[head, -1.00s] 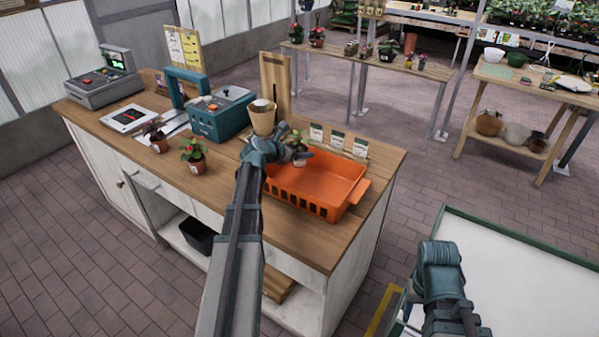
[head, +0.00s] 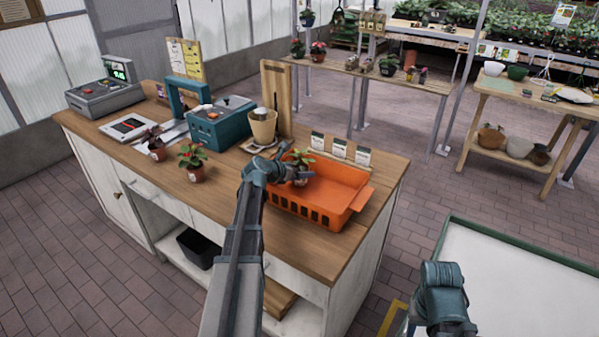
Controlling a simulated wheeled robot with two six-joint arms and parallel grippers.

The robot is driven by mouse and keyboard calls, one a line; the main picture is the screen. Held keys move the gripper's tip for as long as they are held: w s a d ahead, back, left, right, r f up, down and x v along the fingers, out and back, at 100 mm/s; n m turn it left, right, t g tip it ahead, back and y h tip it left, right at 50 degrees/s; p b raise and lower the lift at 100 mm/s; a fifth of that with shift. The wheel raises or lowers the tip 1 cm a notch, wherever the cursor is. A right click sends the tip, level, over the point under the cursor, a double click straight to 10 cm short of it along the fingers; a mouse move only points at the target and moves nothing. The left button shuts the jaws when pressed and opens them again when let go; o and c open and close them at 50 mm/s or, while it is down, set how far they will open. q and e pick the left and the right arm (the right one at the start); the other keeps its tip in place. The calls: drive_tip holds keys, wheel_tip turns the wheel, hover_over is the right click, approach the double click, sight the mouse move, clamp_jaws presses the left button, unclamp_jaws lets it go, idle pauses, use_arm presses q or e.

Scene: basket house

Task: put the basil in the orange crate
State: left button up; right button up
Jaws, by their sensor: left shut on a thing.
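The orange crate (head: 345,218) stands on the right part of the wooden workbench, its open top facing up. My left gripper (head: 297,174) is shut on a small potted green plant, which I take to be the basil (head: 301,158). It holds the plant upright over the crate's back left part. The gripper hides most of the pot, and I cannot tell whether the pot touches the crate floor. My right arm's wrist (head: 441,285) shows at the lower right, away from the bench, with its fingers hidden.
A red-flowered potted plant (head: 193,163) and a dark-leaved one (head: 154,146) stand left of the crate. The crate's visible interior is otherwise clear.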

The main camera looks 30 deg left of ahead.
use_arm(q)
drive_tip(key=o, duration=1.3)
drive_tip(key=shift+f, duration=0.1)
drive_tip(key=shift+c, duration=0.2)
drive_tip(key=shift+s+r+p, duration=0.2)
drive_tip(key=shift+r+p, duration=0.15)
drive_tip(key=p+v, duration=0.5)
drive_tip(key=v, duration=0.6)
drive_tip(key=shift+s, duration=0.25)
